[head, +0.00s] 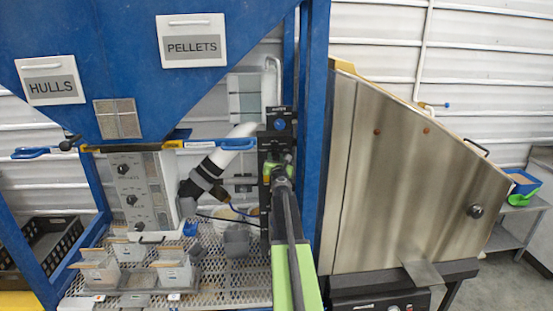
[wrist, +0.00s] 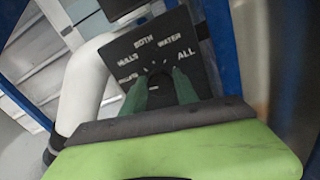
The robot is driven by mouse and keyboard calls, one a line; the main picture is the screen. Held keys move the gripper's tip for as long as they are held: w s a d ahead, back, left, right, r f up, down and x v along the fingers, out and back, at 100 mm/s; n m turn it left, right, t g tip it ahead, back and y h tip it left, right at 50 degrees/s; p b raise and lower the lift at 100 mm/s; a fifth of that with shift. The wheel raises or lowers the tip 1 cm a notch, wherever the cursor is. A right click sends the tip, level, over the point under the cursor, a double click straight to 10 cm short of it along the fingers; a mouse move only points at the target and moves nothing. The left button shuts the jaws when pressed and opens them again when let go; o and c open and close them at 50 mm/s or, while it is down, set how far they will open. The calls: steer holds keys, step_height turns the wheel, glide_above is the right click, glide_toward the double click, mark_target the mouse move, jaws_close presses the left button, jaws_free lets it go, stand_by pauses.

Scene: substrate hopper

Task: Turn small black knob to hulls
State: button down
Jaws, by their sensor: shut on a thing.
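A black control panel (wrist: 181,32) fills the upper middle of the wrist view. Its white labels read HULLS, BOTH, WATER and ALL, with a blurred one at lower left. The small black knob (wrist: 160,86) sits below the labels, mostly hidden between my green fingers. My gripper (wrist: 160,84) is shut on it. The way the knob points cannot be made out. In the head view, my gripper (head: 279,168) is at the black panel beside the blue post, and my wrist hides the knob.
A blue hopper (head: 120,30) with HULLS and PELLETS signs is at upper left. A grey panel with several black knobs (head: 145,190) stands below it. A steel cabinet (head: 410,180) is at right. Small bins stand on the perforated table (head: 215,285). A white pipe (wrist: 85,85) runs left of the panel.

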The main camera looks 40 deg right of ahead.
steer(key=shift+d, duration=0.2)
steer(key=shift+a, duration=0.1)
steer(key=shift+m, duration=0.6)
steer(key=m, duration=0.6)
steer(key=shift+s+f+m, duration=0.1)
steer(key=shift+s+m, duration=0.05)
steer(key=shift+m, duration=0.15)
steer(key=c, duration=0.9)
jaws_free()
steer(key=shift+c, duration=0.2)
